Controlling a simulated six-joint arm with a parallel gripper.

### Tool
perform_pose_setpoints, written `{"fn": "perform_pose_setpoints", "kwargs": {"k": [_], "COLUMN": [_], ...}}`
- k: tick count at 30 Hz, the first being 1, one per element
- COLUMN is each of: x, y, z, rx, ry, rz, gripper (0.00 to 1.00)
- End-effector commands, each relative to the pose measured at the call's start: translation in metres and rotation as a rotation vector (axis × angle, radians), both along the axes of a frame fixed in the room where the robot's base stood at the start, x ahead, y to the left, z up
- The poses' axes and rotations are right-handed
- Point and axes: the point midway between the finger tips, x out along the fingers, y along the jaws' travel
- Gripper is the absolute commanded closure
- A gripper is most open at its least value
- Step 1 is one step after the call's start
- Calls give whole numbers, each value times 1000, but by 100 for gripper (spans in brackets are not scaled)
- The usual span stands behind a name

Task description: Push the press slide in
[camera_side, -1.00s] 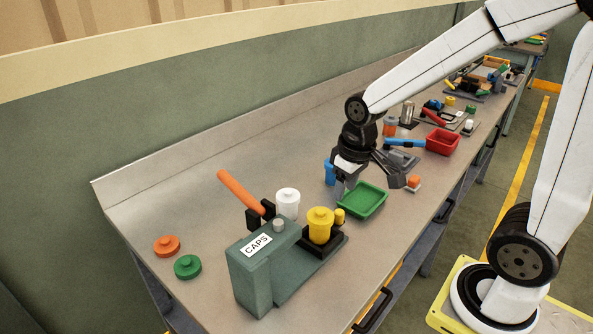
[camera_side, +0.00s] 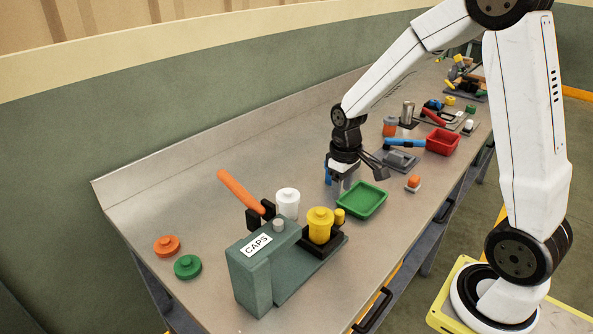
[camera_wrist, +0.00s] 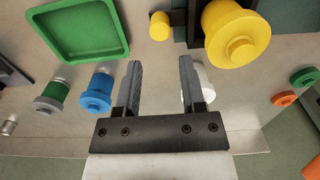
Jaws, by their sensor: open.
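The green press (camera_side: 262,262), labelled CAPS, stands at the near end of the bench with an orange lever (camera_side: 240,192) tilted up behind it. Its black slide (camera_side: 333,243) sticks out at the right end and carries a yellow jar (camera_side: 320,226). A small yellow knob (camera_side: 339,216) sits at the slide's outer end; it also shows in the wrist view (camera_wrist: 160,26). My gripper (camera_side: 340,194) is open and empty, pointing down behind the slide and left of the green tray. In the wrist view my gripper (camera_wrist: 160,63) has nothing between its fingers.
The green tray (camera_side: 362,201) lies close right of my gripper. Orange and green caps (camera_side: 187,267) lie left. Bench between caps and wall is clear.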

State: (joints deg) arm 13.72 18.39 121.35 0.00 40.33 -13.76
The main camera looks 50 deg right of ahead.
Motion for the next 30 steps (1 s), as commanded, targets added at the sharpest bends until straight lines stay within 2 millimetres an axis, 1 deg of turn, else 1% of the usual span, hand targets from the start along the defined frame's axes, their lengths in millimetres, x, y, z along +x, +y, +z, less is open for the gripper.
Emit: {"fn": "perform_pose_setpoints", "kwargs": {"k": [9,14,17,30], "x": [0,0,0,0], "y": [0,0,0,0], "z": [-4,-12,-20,-66], "rx": [0,0,0,-1], "ry": [-1,2,1,-1], "rz": [0,0,0,-1], "gripper": [49,49,49,49]}}
